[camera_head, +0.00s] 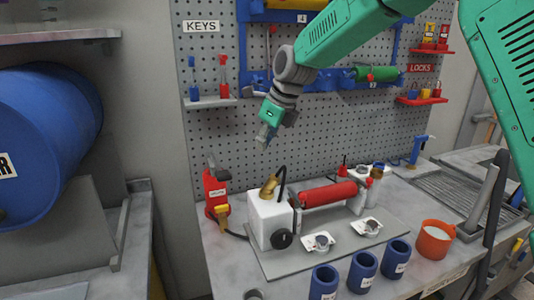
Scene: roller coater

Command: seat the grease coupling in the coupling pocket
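A brass fitting with a black hose, which looks like the grease coupling (269,186), stands tilted on top of a white block (270,218). I cannot tell whether it is seated, and no pocket can be made out clearly. My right gripper (265,138) hangs above the fitting, pointing down, clear of it and with nothing visible in it. Its fingers are small and look close together, so I cannot tell whether they are open. My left gripper is not in view.
A red roller (328,195) lies right of the block on a grey base plate (290,262). Several blue cups (362,272) stand in front, with an orange cup (435,240) at the right. A red tool (216,190) stands left. A pegboard (225,130) rises behind.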

